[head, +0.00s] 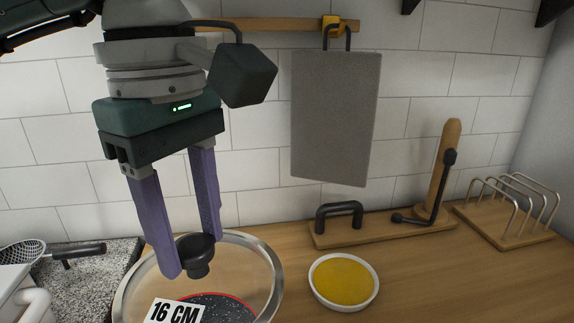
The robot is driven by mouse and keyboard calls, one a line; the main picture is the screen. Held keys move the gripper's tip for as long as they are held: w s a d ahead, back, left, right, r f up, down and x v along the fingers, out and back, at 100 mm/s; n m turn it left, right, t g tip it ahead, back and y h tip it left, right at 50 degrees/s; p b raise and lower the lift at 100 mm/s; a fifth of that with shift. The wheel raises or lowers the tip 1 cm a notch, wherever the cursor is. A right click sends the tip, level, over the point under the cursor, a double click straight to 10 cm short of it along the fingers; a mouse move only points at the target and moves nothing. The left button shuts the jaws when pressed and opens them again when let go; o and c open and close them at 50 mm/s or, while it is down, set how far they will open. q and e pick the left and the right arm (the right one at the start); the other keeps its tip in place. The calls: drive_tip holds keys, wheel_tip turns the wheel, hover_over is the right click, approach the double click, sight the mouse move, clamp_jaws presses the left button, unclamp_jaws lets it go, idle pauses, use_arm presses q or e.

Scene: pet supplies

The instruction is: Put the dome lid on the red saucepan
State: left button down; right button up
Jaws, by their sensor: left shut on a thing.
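The dome lid (278,276) is clear with a silver rim and a black knob (199,262). My left gripper (190,257) points down with its two purple fingers shut on the knob. The red saucepan (228,309) shows through the lid at the bottom edge, as a speckled dark surface with a thin red rim; most of it is cut off. The lid overlaps the pan in the picture; I cannot tell whether they touch. A white "16 CM" label (174,312) shows there too. My right gripper is not in view.
A white dish with yellow contents (343,280) stands right of the lid. Behind are a wooden stand with black handles (385,228) and a toast rack (510,215). A grey board (336,118) hangs on the tiled wall. A strainer (22,254) lies left. The right front counter is clear.

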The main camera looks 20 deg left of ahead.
sight(184, 302)
use_arm(q)
drive_tip(key=f+n, duration=0.1)
drive_tip(key=n, duration=0.1)
drive_tip(key=f+n, duration=0.1)
drive_tip(key=n, duration=0.1)
drive_tip(key=s+a+f+n, duration=0.1)
drive_tip(key=n, duration=0.2)
drive_tip(key=shift+f, duration=0.2)
drive_tip(key=n, duration=0.1)
drive_tip(key=f+n, duration=0.1)
drive_tip(key=shift+s+a+f+n, duration=0.15)
drive_tip(key=shift+s+n, duration=0.05)
drive_tip(key=shift+n, duration=0.1)
wheel_tip(184, 302, down, 4)
drive_tip(key=b, duration=0.2)
drive_tip(key=shift+b, duration=0.4)
drive_tip(key=shift+f, duration=0.1)
drive_tip(key=shift+f+b, duration=0.5)
drive_tip(key=shift+b, duration=0.85)
idle(0.7)
idle(0.3)
drive_tip(key=shift+c, duration=1.2)
unclamp_jaws()
